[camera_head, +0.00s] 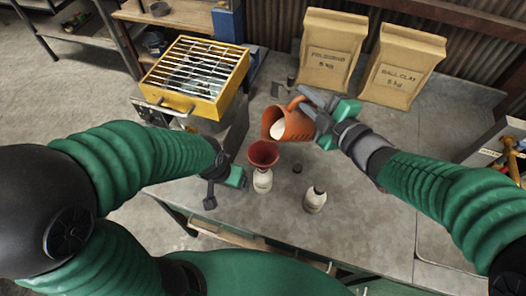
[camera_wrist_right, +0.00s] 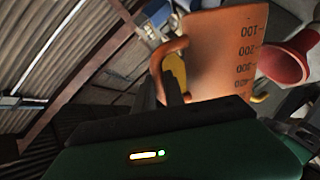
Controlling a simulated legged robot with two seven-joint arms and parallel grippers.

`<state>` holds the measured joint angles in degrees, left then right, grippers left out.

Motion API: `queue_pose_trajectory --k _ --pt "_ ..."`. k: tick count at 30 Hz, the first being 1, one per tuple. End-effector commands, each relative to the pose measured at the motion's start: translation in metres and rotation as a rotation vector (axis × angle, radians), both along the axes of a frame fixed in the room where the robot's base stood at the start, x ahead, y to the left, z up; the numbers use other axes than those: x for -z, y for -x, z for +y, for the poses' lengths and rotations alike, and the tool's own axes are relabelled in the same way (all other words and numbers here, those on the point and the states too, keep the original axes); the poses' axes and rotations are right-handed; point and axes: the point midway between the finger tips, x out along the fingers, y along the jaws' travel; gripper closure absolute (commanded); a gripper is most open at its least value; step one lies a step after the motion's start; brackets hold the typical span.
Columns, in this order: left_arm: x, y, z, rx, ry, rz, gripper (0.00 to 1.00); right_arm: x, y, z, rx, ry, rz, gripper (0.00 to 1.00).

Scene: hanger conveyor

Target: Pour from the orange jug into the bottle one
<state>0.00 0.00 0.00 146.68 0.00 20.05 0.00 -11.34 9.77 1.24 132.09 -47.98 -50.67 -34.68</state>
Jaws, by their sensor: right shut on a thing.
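The orange jug (camera_head: 296,124) is held tilted in the air, its mouth toward the left and pale contents showing inside. My right gripper (camera_head: 312,102) is shut on its handle; the jug's graduated side also shows in the right wrist view (camera_wrist_right: 225,50). A dark red funnel (camera_head: 263,152) stands in the mouth of a white bottle (camera_head: 262,181), left of and below the jug's mouth. The funnel also shows in the right wrist view (camera_wrist_right: 287,62). A second white bottle (camera_head: 314,199) stands to the right without a funnel. My left gripper (camera_head: 222,188) is just left of the funnel bottle; its fingers are unclear.
A small dark cap (camera_head: 297,169) lies between the bottles. Two paper bags, feldspar (camera_head: 331,50) and ball clay (camera_head: 401,65), stand at the back. A yellow box with a grille (camera_head: 195,75) is at the back left. The table's right part (camera_head: 395,225) is clear.

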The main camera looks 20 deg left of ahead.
Motion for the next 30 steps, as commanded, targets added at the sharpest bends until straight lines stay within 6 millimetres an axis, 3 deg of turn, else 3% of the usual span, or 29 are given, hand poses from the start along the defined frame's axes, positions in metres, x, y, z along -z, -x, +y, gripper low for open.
queue_pose_trajectory --k 30 --pt "0.013 0.000 0.000 0.000 0.000 0.000 0.20 0.000 0.004 0.005 0.001 0.050 -0.047 1.00"
